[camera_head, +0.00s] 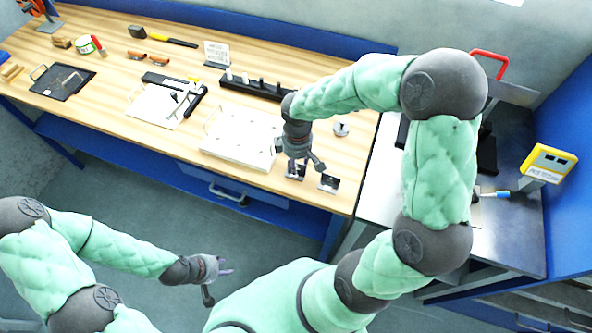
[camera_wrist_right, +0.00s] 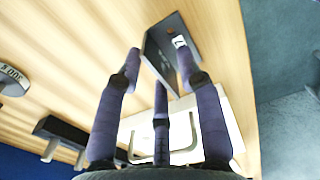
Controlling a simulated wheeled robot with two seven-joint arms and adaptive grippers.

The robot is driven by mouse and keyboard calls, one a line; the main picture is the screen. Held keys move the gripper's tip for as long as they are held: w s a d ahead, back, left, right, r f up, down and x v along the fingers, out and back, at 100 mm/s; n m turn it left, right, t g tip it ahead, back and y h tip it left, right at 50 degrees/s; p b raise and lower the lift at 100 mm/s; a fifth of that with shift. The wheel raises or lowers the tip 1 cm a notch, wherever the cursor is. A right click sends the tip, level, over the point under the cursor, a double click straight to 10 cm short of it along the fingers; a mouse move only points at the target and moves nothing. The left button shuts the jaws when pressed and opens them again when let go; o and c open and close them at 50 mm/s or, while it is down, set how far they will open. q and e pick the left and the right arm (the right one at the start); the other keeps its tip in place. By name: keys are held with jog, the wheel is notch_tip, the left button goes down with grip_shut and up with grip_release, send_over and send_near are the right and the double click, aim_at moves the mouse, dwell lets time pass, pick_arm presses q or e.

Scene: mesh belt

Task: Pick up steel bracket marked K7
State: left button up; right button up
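In the right wrist view one dark bracket (camera_wrist_right: 165,52) with a small white label lies just beyond my right gripper (camera_wrist_right: 158,68). Its marking is too small to read surely. The right fingers are spread, with nothing held between them. My left gripper (camera_head: 219,281) is open and empty, low in front of the bench.
A white tray (camera_head: 240,140) with handles lies left of my right gripper. A black rail with pegs (camera_head: 252,88) lies behind it, and a small round metal piece (camera_head: 341,129) to the right. A grey metal table (camera_head: 515,220) stands at the right.

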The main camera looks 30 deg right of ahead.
jog(key=shift+f, duration=0.2)
grip_shut()
jog(key=shift+r, duration=0.1)
